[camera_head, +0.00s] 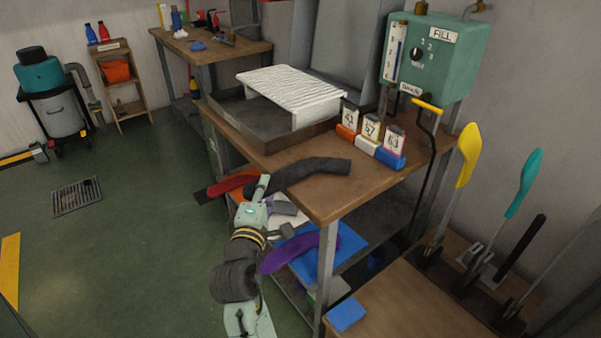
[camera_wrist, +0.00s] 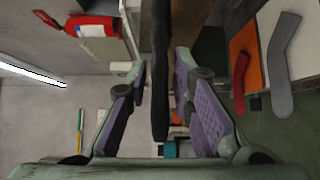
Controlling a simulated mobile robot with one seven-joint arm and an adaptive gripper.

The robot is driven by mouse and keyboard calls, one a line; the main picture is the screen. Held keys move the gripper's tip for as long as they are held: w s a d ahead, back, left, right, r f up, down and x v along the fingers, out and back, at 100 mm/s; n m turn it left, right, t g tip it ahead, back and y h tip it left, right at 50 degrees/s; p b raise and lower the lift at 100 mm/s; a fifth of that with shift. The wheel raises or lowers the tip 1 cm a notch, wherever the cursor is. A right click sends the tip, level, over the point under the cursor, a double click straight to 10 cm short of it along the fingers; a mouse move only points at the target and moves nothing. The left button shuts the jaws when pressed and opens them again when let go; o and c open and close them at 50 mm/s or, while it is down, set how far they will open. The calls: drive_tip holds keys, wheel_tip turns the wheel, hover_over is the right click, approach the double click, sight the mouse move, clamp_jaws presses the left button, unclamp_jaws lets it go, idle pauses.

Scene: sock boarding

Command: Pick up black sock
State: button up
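The black sock (camera_head: 318,170) lies along the front of the brown workbench (camera_head: 325,205) in the head view, with its left end over the bench edge. My gripper (camera_head: 265,184) is at that left end. In the wrist view the black sock (camera_wrist: 160,75) shows edge-on as a dark strip between the two purple-padded fingers. My gripper (camera_wrist: 160,65) is open, with a visible gap between each finger and the sock. In the head view the gripper partly hides the sock's left end, and the fingers are small there.
A red sock (camera_head: 232,183) and a purple sock (camera_head: 300,250) lie lower, beside and under the bench. Numbered cards (camera_head: 370,140) and a dark tray (camera_head: 245,118) with a white ridged rack stand behind the black sock. Yellow (camera_head: 468,155) and teal (camera_head: 525,185) boards stand right.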

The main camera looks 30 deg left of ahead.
clamp_jaws()
